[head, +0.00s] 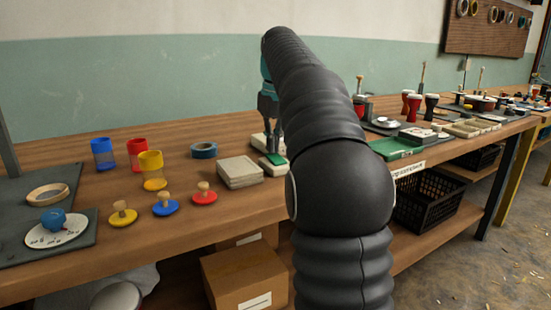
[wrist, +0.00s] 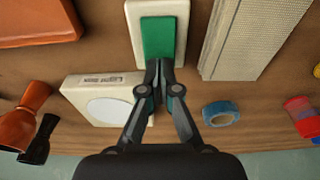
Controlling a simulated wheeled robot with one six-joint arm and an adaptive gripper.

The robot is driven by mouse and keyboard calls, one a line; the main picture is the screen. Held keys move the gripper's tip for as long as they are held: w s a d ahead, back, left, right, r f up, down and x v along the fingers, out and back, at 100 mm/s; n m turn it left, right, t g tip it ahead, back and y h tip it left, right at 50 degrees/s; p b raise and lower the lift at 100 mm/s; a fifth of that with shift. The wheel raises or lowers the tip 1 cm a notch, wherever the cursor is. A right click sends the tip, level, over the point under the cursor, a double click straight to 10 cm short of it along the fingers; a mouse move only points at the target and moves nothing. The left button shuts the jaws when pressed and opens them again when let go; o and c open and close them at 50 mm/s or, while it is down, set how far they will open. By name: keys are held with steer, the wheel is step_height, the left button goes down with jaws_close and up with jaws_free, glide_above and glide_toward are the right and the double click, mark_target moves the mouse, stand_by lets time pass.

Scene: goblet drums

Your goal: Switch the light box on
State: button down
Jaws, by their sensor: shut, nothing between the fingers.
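The light box (wrist: 101,98) is a cream box with a round white disc and a printed label, left of my gripper in the wrist view. Its disc looks plain pale white, with no clear glow. A cream switch plate with a green rocker (wrist: 158,37) lies at the top of the wrist view; the rocker also shows in the head view (head: 276,159). My gripper (wrist: 159,64) is shut and empty, pointing down, its tips at the rocker's near-gripper end. I cannot tell whether they touch it. In the head view my gripper (head: 275,150) is over the switch, left of my arm.
A grey-beige block (head: 240,172) sits just left of the switch, with blue tape (head: 204,150) behind it. Coloured cups and knobbed discs stand farther left. A green tray (head: 396,148) is to the right. My arm hides part of the bench.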

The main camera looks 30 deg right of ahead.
steer(key=shift+f, duration=0.45)
steer(key=shift+r, duration=0.1)
step_height(320, 180, up, 5)
steer(key=p, duration=0.5)
steer(key=shift+r+p, duration=0.35)
steer(key=shift+r, duration=0.6)
